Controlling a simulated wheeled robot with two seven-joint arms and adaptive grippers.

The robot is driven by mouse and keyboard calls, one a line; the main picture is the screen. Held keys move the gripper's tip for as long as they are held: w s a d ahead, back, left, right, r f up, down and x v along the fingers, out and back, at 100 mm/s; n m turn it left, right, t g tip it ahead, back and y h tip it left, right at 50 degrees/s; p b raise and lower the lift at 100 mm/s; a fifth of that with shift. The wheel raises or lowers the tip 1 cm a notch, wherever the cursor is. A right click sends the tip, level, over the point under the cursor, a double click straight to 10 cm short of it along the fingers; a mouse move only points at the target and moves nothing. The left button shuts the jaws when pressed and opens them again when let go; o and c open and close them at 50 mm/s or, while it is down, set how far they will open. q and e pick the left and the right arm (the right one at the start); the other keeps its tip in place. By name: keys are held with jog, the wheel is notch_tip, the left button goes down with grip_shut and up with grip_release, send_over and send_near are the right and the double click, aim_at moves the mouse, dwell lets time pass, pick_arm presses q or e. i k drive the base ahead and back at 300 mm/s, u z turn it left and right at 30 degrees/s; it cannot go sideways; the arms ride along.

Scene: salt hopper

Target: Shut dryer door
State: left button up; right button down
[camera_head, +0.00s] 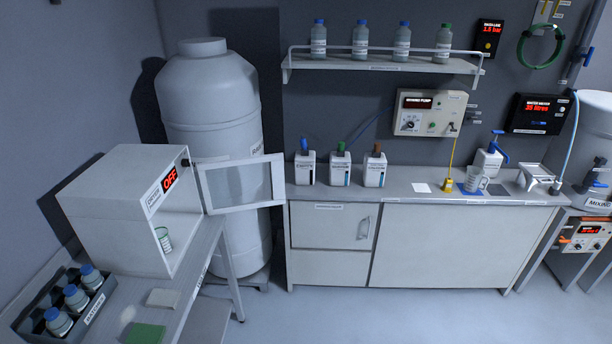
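The dryer (110,213) is a white box on the left bench, with a red "OFF" display on its front. Its door (240,184), a pale frame with a see-through pane, stands wide open and swung out to the right. Neither of my grippers is in view.
A crate (93,309) of blue-capped bottles, a white pad (163,298) and a green pad (146,333) lie on the bench before the dryer. A large white tank (212,105) stands behind the door. The floor (360,315) is clear at front right.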

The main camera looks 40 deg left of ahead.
aim_at(277, 162)
jog(key=u, duration=0.1)
jog(key=i, duration=0.85)
jog(key=u, duration=0.4)
